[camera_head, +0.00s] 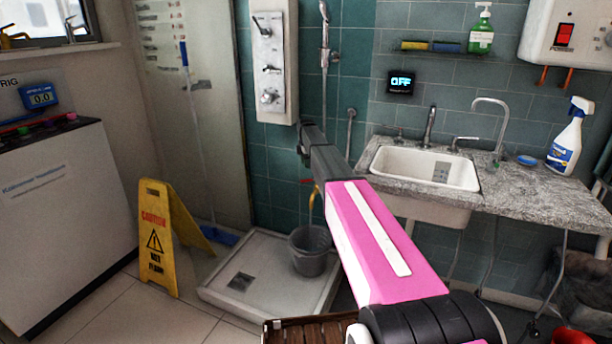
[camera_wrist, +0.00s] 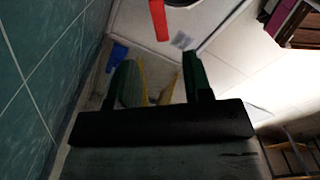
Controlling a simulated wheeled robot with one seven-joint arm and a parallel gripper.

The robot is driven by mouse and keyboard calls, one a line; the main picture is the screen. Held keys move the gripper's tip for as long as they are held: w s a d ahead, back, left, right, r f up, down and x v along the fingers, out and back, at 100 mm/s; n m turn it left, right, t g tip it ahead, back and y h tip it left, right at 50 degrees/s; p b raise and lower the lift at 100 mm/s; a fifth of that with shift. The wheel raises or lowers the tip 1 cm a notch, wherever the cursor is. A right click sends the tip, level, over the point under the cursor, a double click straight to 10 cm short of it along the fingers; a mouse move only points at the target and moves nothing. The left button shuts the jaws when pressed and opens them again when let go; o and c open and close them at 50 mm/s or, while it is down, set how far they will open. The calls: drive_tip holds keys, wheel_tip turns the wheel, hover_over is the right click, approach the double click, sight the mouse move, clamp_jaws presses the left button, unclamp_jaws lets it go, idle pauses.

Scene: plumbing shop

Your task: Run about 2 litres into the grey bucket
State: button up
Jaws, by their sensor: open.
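The grey bucket (camera_head: 309,262) stands upright in the white shower tray (camera_head: 225,295). A brass-yellow tap (camera_head: 313,203) with a small red handle (camera_head: 306,181) is on the tiled wall above it. The red lever also shows at the top of the wrist view (camera_wrist: 158,18), beyond my fingertips. My gripper (camera_head: 303,158) is at the end of my pink arm, above the tap. In the wrist view my gripper (camera_wrist: 160,58) has its two fingers apart with nothing held between them. I cannot tell whether water runs or what is inside the bucket.
A wall display (camera_head: 401,83) reads OFF. A yellow caution sign (camera_head: 160,240) and a blue broom (camera_head: 222,237) stand left of the tray. A sink (camera_head: 425,168) in a stone counter (camera_head: 540,195) is at the right. A wooden slatted surface (camera_head: 310,332) is in front.

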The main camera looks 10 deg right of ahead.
wheel_tip(320, 180, down, 8)
drive_tip(key=shift+f, duration=0.25)
clamp_jaws()
